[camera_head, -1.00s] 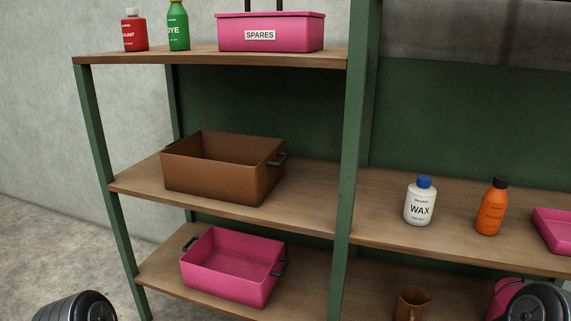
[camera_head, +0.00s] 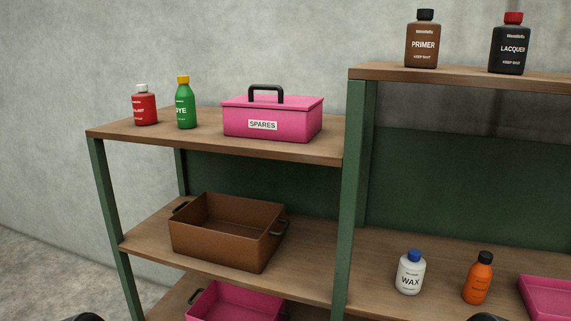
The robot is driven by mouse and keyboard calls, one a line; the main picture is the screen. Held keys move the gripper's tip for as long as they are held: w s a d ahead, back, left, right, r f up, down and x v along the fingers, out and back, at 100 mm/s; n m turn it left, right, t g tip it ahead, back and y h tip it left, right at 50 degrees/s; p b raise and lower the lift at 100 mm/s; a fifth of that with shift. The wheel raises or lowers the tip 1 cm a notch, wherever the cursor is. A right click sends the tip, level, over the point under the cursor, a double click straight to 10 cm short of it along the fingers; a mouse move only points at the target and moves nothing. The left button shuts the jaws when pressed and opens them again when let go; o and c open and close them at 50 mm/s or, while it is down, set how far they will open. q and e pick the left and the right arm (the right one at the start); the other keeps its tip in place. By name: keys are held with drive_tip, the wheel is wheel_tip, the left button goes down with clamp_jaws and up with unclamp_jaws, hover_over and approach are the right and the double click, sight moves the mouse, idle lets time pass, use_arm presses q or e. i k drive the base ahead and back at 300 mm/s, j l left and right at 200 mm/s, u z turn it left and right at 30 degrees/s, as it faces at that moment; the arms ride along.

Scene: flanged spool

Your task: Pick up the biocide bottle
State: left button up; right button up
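I see no bottle with a readable biocide label. A red bottle (camera_head: 144,107) with a white cap has a label ending in "LANT", and a green bottle (camera_head: 185,104) reads "DYE"; both stand on the top left shelf. A white bottle (camera_head: 410,274) reads "WAX". An orange bottle (camera_head: 478,280) with a black cap stands right of it; its label is too small to read. Neither gripper shows; only dark rounded parts, probably my arms, touch the bottom edge.
A pink lidded box (camera_head: 272,120) marked "SPARES" stands on the top left shelf. A brown open bin (camera_head: 222,245) is on the shelf below, with a pink bin (camera_head: 215,307) lower down. A pink tray (camera_head: 548,300) is at right. A green post (camera_head: 350,200) divides the shelving.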

sight(478, 280)
drive_tip(key=z, duration=2.85)
drive_tip(key=j+z, duration=0.25)
drive_tip(key=k+j, duration=0.1)
drive_tip(key=j, duration=0.6)
drive_tip(key=k+j, duration=0.1)
drive_tip(key=j, duration=0.6)
